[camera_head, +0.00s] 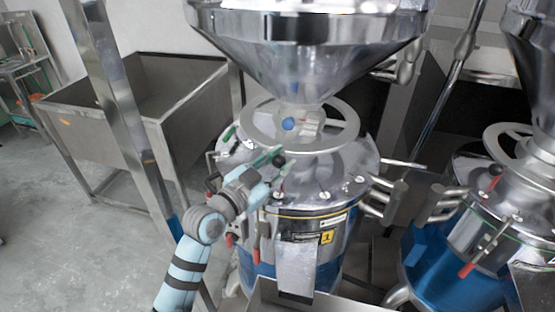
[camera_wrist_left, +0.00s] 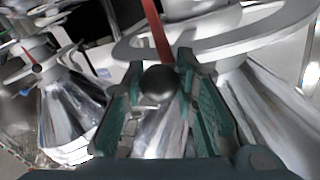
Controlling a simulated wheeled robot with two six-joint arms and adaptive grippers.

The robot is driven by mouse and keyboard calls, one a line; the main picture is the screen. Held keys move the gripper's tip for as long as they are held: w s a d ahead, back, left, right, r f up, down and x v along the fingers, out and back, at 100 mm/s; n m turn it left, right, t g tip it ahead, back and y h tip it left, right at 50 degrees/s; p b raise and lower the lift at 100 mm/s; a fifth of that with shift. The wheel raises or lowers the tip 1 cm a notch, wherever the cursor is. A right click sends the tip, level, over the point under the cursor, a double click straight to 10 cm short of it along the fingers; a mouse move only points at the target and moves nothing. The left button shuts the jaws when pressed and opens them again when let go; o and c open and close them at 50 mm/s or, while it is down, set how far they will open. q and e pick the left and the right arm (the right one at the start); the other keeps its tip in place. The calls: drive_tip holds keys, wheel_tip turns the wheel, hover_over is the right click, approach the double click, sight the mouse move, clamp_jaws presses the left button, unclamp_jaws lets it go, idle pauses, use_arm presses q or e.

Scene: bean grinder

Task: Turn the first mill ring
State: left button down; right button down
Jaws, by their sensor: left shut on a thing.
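The first mill (camera_head: 318,190), with a yellow "1" label, stands in the middle of the head view. Its grey ring (camera_head: 345,120) lies level below the steel hopper; a pale ring (camera_wrist_left: 235,45) also crosses the top of the left wrist view. My left gripper (camera_head: 268,160) is at the mill's top left, below the ring's front left. In the left wrist view, a black ball knob (camera_wrist_left: 159,83) sits between my left gripper's green fingers (camera_wrist_left: 162,100), which are shut on it. A red rod rises behind the knob. My right gripper is not in view.
A large hopper (camera_head: 310,45) overhangs the ring. A second mill (camera_head: 480,220) stands at the right, with its own ring (camera_head: 500,135). A steel basin (camera_head: 150,105) is at the left back. Handles stick out from the first mill's right side. The floor at the left is clear.

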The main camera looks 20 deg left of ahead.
use_arm(q)
drive_tip(key=c, duration=1.6)
unclamp_jaws()
drive_tip(key=o, duration=0.3)
drive_tip(key=shift+d+r, duration=0.1)
drive_tip(key=shift+d, duration=0.2)
drive_tip(key=shift+a, duration=0.15)
drive_tip(key=shift+s+a, duration=0.1)
drive_tip(key=shift+s, duration=0.05)
drive_tip(key=v, duration=1.1)
drive_tip(key=shift+s, duration=0.4)
drive_tip(key=shift+w, duration=0.1)
